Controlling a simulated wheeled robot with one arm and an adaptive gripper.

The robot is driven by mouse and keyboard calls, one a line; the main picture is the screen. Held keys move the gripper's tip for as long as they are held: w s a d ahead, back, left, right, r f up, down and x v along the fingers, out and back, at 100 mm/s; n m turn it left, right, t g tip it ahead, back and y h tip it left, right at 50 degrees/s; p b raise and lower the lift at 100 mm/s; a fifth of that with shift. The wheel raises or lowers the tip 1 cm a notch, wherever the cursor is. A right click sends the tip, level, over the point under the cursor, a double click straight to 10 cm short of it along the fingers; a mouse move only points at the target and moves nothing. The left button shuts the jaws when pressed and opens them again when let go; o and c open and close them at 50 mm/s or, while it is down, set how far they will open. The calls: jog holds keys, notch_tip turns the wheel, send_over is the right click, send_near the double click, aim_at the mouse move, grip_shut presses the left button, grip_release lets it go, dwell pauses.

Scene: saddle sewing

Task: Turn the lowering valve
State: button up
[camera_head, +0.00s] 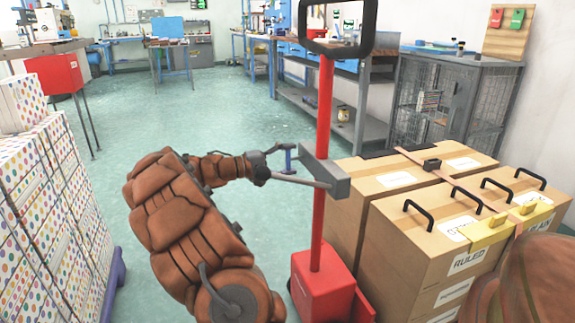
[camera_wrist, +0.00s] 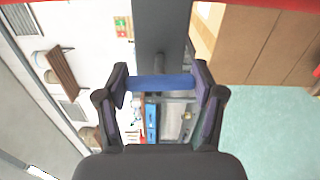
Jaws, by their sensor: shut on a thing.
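The red pallet-lifter column (camera_head: 325,110) stands upright with a black handle frame (camera_head: 365,45) on top and a red base (camera_head: 322,287) below. A grey block (camera_head: 338,182) sits across the column. The valve's blue handle (camera_head: 288,157) is left of this block. My gripper (camera_head: 291,165) reaches it from the left and is shut on it. In the wrist view, the blue handle (camera_wrist: 160,83) lies crosswise between the two fingers of my gripper (camera_wrist: 161,77), with a dark grey part (camera_wrist: 162,28) behind it. The handle's joint is only partly visible.
Large cardboard boxes (camera_head: 405,235) with black handles stand close right of the column. Polka-dot boxes (camera_head: 45,210) are stacked at the left. A wire cabinet (camera_head: 455,100) and workbenches (camera_head: 335,105) line the back right. The green floor (camera_head: 195,110) between is open.

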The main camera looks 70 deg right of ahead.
jog(key=shift+f, duration=0.15)
jog(key=o, duration=1.2)
jog(key=shift+c, duration=0.2)
jog(key=v, duration=1.2)
